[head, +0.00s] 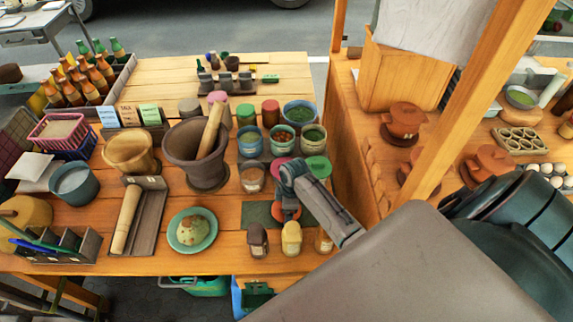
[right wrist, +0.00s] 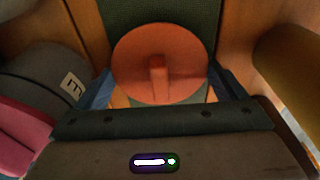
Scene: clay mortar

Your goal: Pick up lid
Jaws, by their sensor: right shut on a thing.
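The orange-red round lid (right wrist: 135,68) with a raised bar handle (right wrist: 158,76) lies face up in the right wrist view, over a dark green mat. It also shows in the head view as a small orange-red edge (head: 291,213), mostly hidden by my right gripper (head: 287,205). In the right wrist view my right gripper (right wrist: 160,88) has its blue-grey fingers at either side of the lid's near part and is shut on it. I cannot tell whether the lid touches the mat. My left gripper is out of view.
Small shakers, dark (head: 257,240) and yellow (head: 291,238), stand just in front. A pink lid (head: 279,168) and a green lid (head: 317,165) lie behind. The mortar (head: 183,150) and green plate (head: 192,244) are to the left. A wooden post (head: 470,100) rises at right.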

